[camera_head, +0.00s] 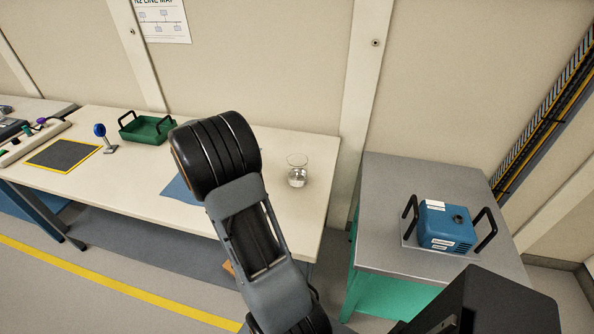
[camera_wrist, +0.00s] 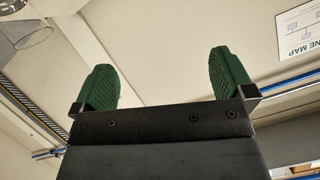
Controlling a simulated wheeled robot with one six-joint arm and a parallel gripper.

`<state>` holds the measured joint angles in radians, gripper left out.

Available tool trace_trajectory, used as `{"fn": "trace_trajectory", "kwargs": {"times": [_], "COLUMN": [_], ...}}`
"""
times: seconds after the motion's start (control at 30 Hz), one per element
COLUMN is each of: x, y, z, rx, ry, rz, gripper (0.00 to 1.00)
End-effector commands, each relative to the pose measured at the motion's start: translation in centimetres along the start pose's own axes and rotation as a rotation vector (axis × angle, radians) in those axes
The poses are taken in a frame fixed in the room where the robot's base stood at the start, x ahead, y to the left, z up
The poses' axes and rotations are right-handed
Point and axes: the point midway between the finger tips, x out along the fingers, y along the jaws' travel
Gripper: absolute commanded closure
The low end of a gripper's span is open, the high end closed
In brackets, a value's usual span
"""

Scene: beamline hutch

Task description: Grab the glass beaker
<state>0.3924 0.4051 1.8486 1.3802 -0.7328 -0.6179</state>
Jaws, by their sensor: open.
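The glass beaker (camera_head: 297,171) is clear and stands upright near the right end of the long cream table (camera_head: 314,152) in the head view. My arm's dark, rounded joint is to its left, apart from it. In the wrist view my gripper (camera_wrist: 162,85) shows two green ridged fingers, wide apart with nothing between them. The wrist picture is upside down. A clear, rounded form at its upper left corner looks like the beaker (camera_wrist: 33,38), outside the fingers. The gripper is hidden behind my arm in the head view.
A green tray (camera_head: 146,139), a blue round-headed stand (camera_head: 100,131) and a yellow-edged dark mat (camera_head: 62,155) are on the table's left. A blue mat (camera_head: 178,190) lies partly behind my arm. A grey side table (camera_head: 385,182) at right holds a blue handled box (camera_head: 445,226).

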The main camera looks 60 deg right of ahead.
Motion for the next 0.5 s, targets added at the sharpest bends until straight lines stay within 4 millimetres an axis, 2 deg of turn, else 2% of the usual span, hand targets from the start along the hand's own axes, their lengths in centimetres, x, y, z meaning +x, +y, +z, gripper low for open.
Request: {"fn": "trace_trajectory", "kwargs": {"times": [0.03, 0.1, 0.2, 0.3, 0.5], "x": [1.9, 3.5, 4.8, 5.2, 5.7], "y": [2.3, 5.5, 9.3, 12.1, 15.4], "z": [0.1, 0.3, 0.9, 1.5, 2.2], "rx": [0.013, 0.026, 0.028, 0.024, 0.015], "ry": [0.033, 0.072, 0.107, 0.122, 0.129], "rz": [0.123, 0.287, 0.488, 0.639, 0.798], "gripper": [0.00, 0.00, 0.00, 0.00, 0.00]}}
